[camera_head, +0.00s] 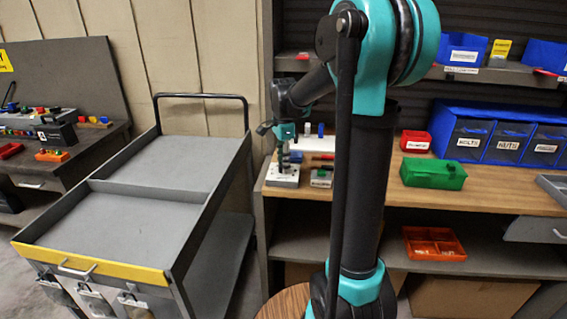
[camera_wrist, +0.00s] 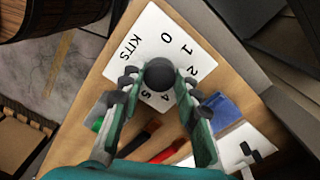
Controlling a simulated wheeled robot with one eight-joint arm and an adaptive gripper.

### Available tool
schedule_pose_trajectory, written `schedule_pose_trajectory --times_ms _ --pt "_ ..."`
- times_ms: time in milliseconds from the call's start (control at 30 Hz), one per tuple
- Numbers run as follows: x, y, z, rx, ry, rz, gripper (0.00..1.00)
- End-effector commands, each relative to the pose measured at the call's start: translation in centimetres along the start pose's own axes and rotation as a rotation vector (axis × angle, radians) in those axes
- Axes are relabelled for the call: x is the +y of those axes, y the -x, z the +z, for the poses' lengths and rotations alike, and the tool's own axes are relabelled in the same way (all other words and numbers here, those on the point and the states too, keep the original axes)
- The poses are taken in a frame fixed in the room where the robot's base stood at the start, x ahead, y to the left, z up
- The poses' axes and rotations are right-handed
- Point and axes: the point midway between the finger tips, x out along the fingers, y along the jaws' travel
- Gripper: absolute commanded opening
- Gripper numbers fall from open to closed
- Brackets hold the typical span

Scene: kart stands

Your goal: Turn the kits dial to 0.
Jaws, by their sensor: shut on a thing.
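The kits dial is a dark round knob (camera_wrist: 160,72) on a white plate (camera_wrist: 143,33) marked KITS, with several numbers around the knob. The 0 is beyond the knob, near the top of the wrist view. My gripper (camera_wrist: 159,84) is shut on the knob, one finger on each side. No pointer mark can be made out, so the dial's setting cannot be told. In the head view my gripper (camera_head: 285,134) points down over the plate (camera_head: 283,180) at the left end of the wooden bench; the knob is hard to make out there.
Red and black tools (camera_wrist: 166,153) and a blue item (camera_wrist: 220,108) lie near the plate. A green box (camera_head: 433,174) and blue bins (camera_head: 498,137) stand farther right on the bench (camera_head: 383,190). A grey cart (camera_head: 125,225) stands left of the bench.

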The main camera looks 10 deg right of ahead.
Motion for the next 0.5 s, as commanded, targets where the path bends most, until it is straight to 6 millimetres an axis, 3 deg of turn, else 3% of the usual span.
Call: schedule_pose_trajectory --times_ms 100,500 --pt "-0.01 0.01 0.0 0.0 0.0 0.0 0.03" --pt "-0.01 0.02 0.01 0.002 0.1 0.0 0.03"
